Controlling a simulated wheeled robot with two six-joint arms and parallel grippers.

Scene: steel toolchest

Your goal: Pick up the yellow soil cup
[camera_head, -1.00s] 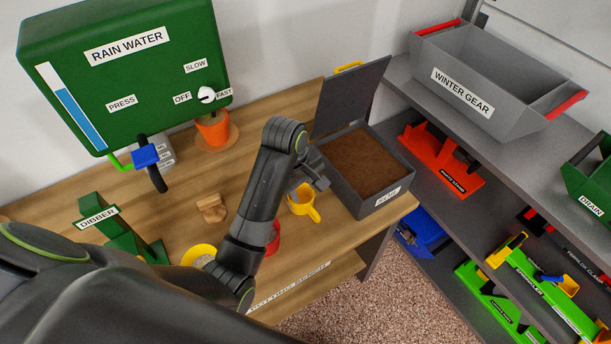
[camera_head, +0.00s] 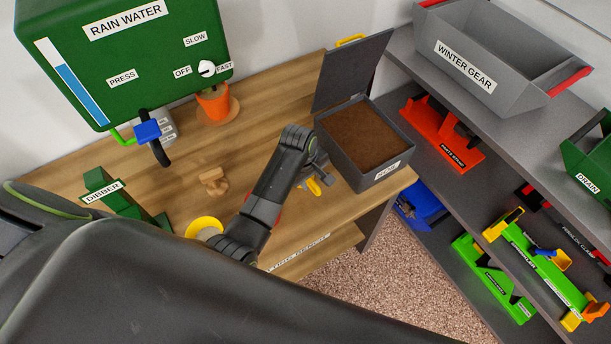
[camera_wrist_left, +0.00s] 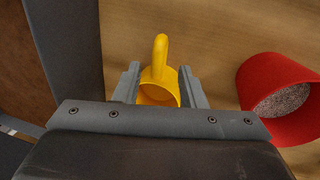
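The yellow soil cup (camera_head: 313,187) is on the wooden bench, mostly hidden behind my left gripper (camera_head: 316,170) in the head view. In the left wrist view the cup (camera_wrist_left: 160,90) shows between the two fingers of my left gripper (camera_wrist_left: 159,75), its handle pointing up in the picture. The fingers are apart, one on each side of the cup. I cannot tell whether they touch it. My right gripper is not in view.
A grey soil box (camera_head: 391,172) with its lid up stands close beside the cup. A red pot (camera_wrist_left: 275,100) stands to the cup's right in the wrist view. A wooden piece (camera_head: 213,181), a green dibber stand (camera_head: 108,192) and an orange pot (camera_head: 213,104) are on the bench.

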